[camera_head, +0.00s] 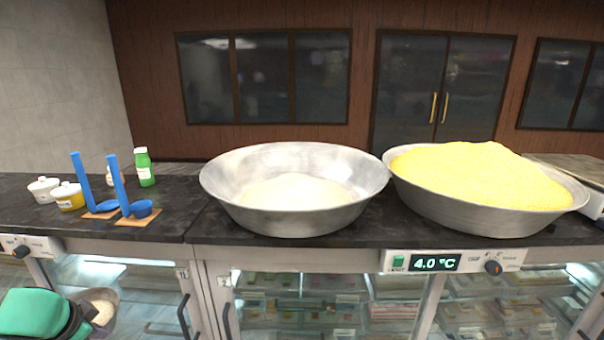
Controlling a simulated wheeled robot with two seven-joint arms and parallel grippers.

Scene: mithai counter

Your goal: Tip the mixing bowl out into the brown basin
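A small metal mixing bowl (113,300) with pale, whitish contents is at the lower left, in front of the counter and below its top. My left gripper (84,315), teal and black, is at the bowl's near-left side and appears shut on its rim; the fingertips are partly hidden. I see no brown basin. Two large silver-grey basins stand on the counter: the middle basin (290,222) holds a pale powder heap, and the right basin (470,221) is heaped with yellow grains. My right gripper is out of view.
Two blue ladles (84,180) (119,185) rest on orange-brown pads. White and yellow pots (44,190) (68,196) and a green bottle (145,168) stand on the left counter. Glass display cases with handles and a 4.0 °C panel (435,263) face me below the dark top.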

